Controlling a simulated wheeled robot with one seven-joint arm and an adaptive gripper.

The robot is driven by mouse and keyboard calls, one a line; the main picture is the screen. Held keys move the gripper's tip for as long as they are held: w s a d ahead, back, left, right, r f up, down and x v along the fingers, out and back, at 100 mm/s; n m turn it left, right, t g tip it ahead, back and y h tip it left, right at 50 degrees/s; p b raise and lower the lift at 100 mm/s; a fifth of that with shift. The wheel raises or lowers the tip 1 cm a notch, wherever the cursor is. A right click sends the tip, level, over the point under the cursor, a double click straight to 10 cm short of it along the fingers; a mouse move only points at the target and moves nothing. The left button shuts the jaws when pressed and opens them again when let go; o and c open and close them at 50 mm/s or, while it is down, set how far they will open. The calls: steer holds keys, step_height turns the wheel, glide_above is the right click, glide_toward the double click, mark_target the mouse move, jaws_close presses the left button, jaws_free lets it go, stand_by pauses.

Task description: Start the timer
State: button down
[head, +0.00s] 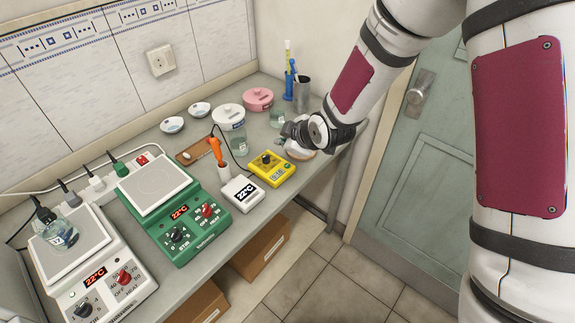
mark_target(285, 167)
steer(key=shift+f+b, duration=1.05)
steer(key=shift+f, duration=1.6)
steer(key=shift+f, duration=0.4)
steer(key=shift+f+b, duration=0.35)
steer(key=shift+b, duration=0.1)
steer(key=shift+r+p, duration=0.35)
steer(key=shift+r, duration=0.45)
steer(key=shift+r, duration=0.1)
steer(key=shift+r+p, duration=1.15)
steer(key=shift+r, duration=1.25)
